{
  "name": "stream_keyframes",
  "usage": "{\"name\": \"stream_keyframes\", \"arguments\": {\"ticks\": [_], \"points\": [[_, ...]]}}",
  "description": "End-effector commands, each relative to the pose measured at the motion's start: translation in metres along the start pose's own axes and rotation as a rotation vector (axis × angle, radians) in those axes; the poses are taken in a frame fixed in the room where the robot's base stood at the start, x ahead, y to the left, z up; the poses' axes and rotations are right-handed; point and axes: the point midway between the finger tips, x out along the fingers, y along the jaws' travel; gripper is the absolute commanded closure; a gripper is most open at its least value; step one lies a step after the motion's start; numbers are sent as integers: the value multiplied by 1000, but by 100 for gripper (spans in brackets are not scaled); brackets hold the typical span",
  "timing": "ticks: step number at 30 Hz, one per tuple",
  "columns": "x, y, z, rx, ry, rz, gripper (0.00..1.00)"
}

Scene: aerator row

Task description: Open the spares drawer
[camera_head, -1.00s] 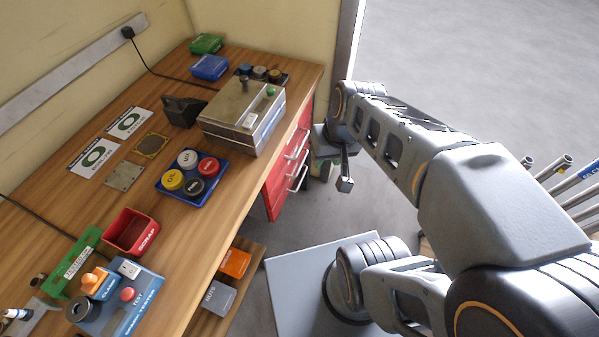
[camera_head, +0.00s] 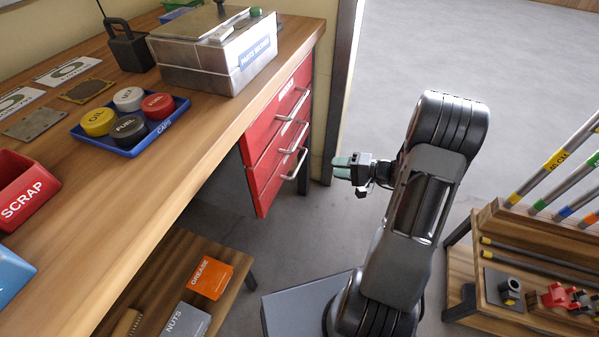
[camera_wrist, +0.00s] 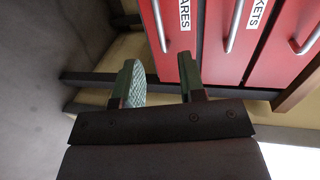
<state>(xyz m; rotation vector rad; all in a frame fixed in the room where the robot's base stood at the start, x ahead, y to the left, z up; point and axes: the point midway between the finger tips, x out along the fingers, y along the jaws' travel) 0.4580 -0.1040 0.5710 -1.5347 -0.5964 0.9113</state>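The red drawer unit (camera_head: 262,165) under the bench has three drawers with silver bar handles, all looking shut. In the wrist view the leftmost drawer front (camera_wrist: 180,55), the lowest one, carries a label partly cut off that ends in "ARES". Its handle (camera_wrist: 158,24) lies in line with the gap between my fingers, ahead of the tips. My gripper (camera_head: 343,166) is open and empty, to the right of the lowest handle (camera_head: 295,164) in the head view and apart from it. Both fingers of my gripper show in the wrist view (camera_wrist: 160,75).
The wooden bench (camera_head: 175,175) overhangs the drawers. A low shelf (camera_head: 160,270) holds an orange grease box (camera_head: 210,277) and a grey nuts box (camera_head: 186,321). A wooden rack (camera_head: 535,240) stands at right. Floor before the drawers is clear.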

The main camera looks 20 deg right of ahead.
Motion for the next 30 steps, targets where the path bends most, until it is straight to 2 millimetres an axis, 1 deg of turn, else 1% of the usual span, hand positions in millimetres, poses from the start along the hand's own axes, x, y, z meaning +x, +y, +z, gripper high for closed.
{"name": "stream_keyframes", "arguments": {"ticks": [1, 5, 12, 18, 24, 30], "points": [[3, 6, -2, 1, 8, -7, 63], [19, 7, -3, 0, 13, -13, 63], [66, 7, -3, -1, 10, -10, 63], [101, 6, -3, 0, 11, -10, 63], [124, 5, -4, 1, 12, -10, 63], [134, 4, -4, 1, 13, -10, 63]]}}
